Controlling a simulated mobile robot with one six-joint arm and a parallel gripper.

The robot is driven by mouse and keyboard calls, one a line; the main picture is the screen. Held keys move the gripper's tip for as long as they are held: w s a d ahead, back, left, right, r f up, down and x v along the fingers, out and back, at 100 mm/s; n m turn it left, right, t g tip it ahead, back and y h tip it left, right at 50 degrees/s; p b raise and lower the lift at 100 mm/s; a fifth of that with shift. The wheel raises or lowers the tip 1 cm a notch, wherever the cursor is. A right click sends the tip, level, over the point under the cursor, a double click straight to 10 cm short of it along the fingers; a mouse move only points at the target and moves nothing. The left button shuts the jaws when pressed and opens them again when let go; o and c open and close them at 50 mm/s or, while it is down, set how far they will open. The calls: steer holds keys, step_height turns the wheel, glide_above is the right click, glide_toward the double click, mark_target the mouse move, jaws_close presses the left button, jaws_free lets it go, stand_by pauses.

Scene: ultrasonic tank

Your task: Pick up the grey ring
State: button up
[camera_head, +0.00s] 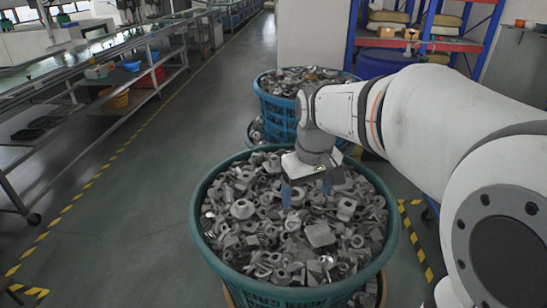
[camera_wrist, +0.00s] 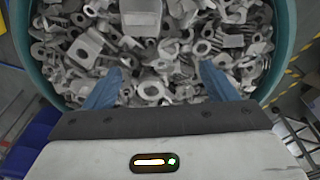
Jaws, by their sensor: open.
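Many grey metal parts, several of them ring-shaped, fill a large teal basket (camera_head: 205,240). My gripper (camera_head: 307,191) hangs over the far part of this basket, pointing down. In the wrist view its two blue fingers stand wide apart, with nothing held between them (camera_wrist: 160,80). A grey ring (camera_wrist: 152,90) lies on the pile between and below the fingers in that view. I cannot tell which of the many rings is meant. My wrist hides part of the pile's far side in the head view.
A second teal basket (camera_head: 278,108) of metal parts stands just behind. A blue and red shelf rack (camera_head: 425,45) is at the back right. A long conveyor bench (camera_head: 90,60) runs along the left. The grey floor between is clear, with yellow-black tape lines.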

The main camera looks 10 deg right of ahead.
steer(key=w+f+n+g, duration=0.1)
steer(key=w+f+n, duration=0.15)
steer(key=w, duration=0.95)
steer(key=f, duration=0.3)
steer(key=f+p, duration=0.1)
steer(key=f, duration=0.3)
steer(key=shift+w+f, duration=0.2)
steer(key=shift+f, duration=0.05)
steer(key=c, duration=1.1)
